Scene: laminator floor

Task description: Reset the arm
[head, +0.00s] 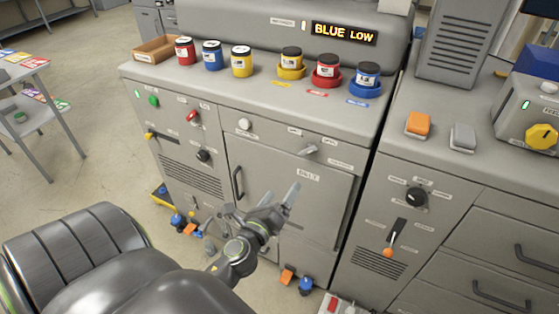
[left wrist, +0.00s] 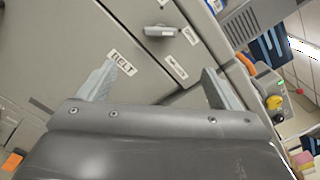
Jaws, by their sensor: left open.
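My left gripper (head: 266,202) is in front of the grey machine's lower door in the head view, with nothing between its fingers. In the left wrist view its two fingers (left wrist: 160,85) stand wide apart. The door (head: 310,185) and its label are behind them, and a grey handle knob (left wrist: 160,31) shows above. I cannot tell how far the fingertips are from the door. My right gripper is not in either view.
The machine's top (head: 215,90) holds several red, blue and yellow jars. A display (head: 344,33) reads BLUE LOW. A control cabinet with an orange-tipped lever (head: 388,252) stands at right. A table (head: 20,70) with coloured cards is at left. Open floor (head: 90,165) lies between.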

